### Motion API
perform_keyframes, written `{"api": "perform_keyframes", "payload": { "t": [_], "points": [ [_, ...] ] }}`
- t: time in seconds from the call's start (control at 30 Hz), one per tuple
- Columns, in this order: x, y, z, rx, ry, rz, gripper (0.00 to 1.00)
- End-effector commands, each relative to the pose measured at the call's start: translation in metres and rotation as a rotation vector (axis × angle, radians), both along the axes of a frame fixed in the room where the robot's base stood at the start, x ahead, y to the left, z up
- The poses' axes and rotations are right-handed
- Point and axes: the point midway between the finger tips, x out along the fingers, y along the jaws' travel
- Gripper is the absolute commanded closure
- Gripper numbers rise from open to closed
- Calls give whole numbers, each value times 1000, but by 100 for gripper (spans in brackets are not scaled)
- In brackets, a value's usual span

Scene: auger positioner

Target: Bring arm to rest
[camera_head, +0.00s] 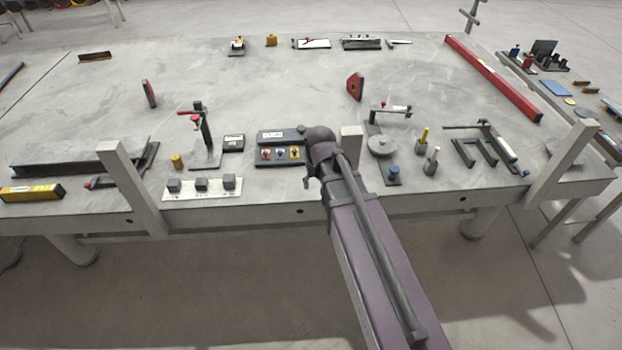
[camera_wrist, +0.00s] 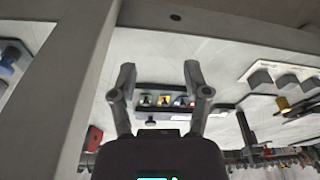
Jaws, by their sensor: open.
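My arm (camera_head: 370,235) reaches from the bottom of the head view up to the front edge of the grey work table (camera_head: 250,85). My gripper does not show clearly in the head view, where the arm hides it. In the wrist view my gripper (camera_wrist: 157,90) has its two fingers spread apart with nothing between them. Beyond the fingers is a control box (camera_wrist: 165,100) with coloured knobs. The same control box (camera_head: 281,153) stands just left of the arm's end in the head view. The fingers look apart from it.
Another post (camera_head: 133,185) stands left. A white strip with grey cubes (camera_head: 201,188) lies at the front edge. The table's middle is mostly clear.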

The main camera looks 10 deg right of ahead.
Motion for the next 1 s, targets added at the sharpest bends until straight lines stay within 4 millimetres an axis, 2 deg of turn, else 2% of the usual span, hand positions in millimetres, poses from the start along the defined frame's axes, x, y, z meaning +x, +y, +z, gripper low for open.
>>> {"api": "perform_keyframes", "payload": {
  "t": [0.37, 0.47, 0.57, 0.8, 0.9, 1.0],
  "points": [
    [-1, -1, 0, -1, 2, -2, 38],
    [-7, -7, 0, -2, 10, -11, 38],
    [-22, -19, -1, -6, 33, -33, 38],
    [-79, -61, -3, -19, 126, -121, 38],
    [-96, -74, -3, -22, 156, -149, 38],
    [-102, -79, -3, -23, 171, -163, 38]
  ]
}}
